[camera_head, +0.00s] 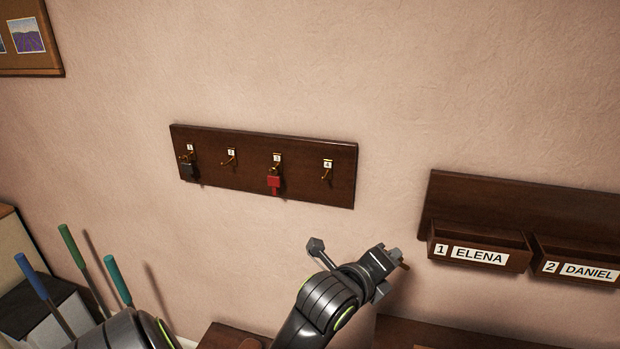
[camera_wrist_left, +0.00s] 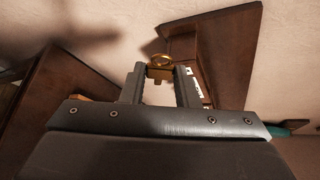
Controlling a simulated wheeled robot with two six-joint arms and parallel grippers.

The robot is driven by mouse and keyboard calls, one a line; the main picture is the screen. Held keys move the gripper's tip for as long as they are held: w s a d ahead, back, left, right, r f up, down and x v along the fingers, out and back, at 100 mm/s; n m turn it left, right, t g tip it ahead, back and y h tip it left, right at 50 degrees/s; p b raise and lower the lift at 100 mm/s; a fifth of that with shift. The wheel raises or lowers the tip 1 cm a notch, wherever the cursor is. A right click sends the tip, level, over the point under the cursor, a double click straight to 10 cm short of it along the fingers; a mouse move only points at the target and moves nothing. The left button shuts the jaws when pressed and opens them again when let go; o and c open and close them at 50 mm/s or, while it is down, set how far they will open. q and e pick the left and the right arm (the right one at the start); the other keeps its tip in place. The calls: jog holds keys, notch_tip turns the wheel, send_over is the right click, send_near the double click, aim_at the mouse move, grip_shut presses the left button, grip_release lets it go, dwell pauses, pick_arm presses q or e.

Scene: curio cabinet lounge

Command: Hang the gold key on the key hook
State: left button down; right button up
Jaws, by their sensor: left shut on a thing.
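My left gripper (camera_head: 392,262) is shut on the gold key (camera_wrist_left: 159,73), whose ring shows between the fingertips in the left wrist view. In the head view only a small brownish end shows past the fingers. The dark wooden key rack (camera_head: 215,172) is on the wall, up and left of the gripper and apart from it. It has hooks numbered 1 to 4. The hook under 1 (camera_head: 188,157) holds a dark tag, and the hook under 3 holds a red tag (camera_head: 274,182). The hook under 2 (camera_head: 229,161) and the hook under 4 (camera_head: 326,173) are empty. My right gripper is not in view.
A wooden shelf (camera_head: 530,205) with bins labelled ELENA (camera_head: 478,254) and DANIEL (camera_head: 585,271) stands close right of the gripper. A corkboard (camera_head: 45,60) hangs at the upper left. Several coloured handles (camera_head: 72,247) stick up at the lower left. The wall between gripper and rack is clear.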

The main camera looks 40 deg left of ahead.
pick_arm(q)
jog(key=s+a+r+m+g+y+p, duration=0.2)
jog(key=a+r+m+p, duration=0.2)
jog(key=a+p, duration=0.3)
jog(key=s+a+r+m+g+y+p, duration=0.2)
jog(key=s+a+r+m+p, duration=0.1)
jog(key=a+p, duration=0.4)
notch_tip(320, 180, up, 3)
jog(key=shift+s+f+m+g+p, duration=0.15)
jog(key=shift+s+m+g+p, duration=0.3)
jog(key=shift+p, duration=0.3)
jog(key=shift+w+a, duration=0.1)
jog(key=shift+w, duration=0.15)
jog(key=shift+w+a+f, duration=0.2)
jog(key=shift+w+a, duration=0.5)
jog(key=shift+w, duration=0.5)
jog(key=shift+w+a+f, duration=0.25)
jog(key=shift+w+a, duration=0.4)
jog(key=shift+w, duration=0.55)
jog(key=shift+w+a+f, duration=0.2)
jog(key=shift+w+a, duration=0.5)
jog(key=shift+w, duration=0.5)
